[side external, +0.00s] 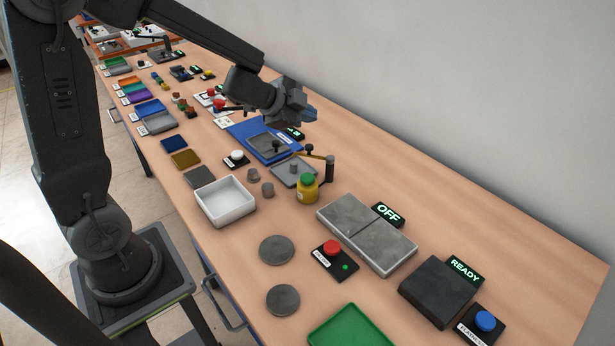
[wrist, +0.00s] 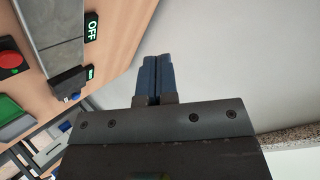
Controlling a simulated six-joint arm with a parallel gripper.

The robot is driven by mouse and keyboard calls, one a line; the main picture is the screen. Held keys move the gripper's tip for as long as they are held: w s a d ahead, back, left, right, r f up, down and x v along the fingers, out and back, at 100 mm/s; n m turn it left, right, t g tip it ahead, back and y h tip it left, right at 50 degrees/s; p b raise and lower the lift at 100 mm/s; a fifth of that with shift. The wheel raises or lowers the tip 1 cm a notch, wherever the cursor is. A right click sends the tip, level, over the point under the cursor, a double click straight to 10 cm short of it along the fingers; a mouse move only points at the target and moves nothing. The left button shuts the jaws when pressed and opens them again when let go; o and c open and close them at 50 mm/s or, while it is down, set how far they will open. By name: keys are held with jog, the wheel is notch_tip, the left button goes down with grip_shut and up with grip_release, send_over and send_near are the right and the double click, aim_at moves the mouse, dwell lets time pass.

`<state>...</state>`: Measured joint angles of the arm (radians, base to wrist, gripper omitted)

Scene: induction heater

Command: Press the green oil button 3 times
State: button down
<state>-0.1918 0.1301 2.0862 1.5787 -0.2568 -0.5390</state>
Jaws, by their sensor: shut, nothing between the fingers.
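The green button (side external: 307,179) is the round top of a small yellow oil can (side external: 307,193), which stands upright on the table in the side external view. My gripper (side external: 310,113) is in the air above and behind the can, well apart from it. Its two blue fingers (wrist: 158,76) are shut together with nothing between them in the wrist view, and they point toward the wall. The green button does not show in the wrist view.
A post with a horizontal arm (side external: 328,168) stands right beside the can. A white tray (side external: 226,220), a grey plate block with an OFF sign (side external: 388,213) and a red button (side external: 331,247) are nearby. The grey wall (side external: 450,90) is behind the table.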

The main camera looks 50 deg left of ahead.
aim_at(307, 178)
notch_tip(307, 178, down, 5)
jog(key=m+g+h, duration=0.2)
jog(key=shift+f+m, duration=0.15)
jog(key=shift+m, duration=0.15)
jog(key=shift+f, duration=4.4)
jog(key=shift+f, duration=0.1)
jog(key=shift+f, duration=0.3)
jog(key=shift+f, duration=0.55)
jog(key=shift+r, duration=0.95)
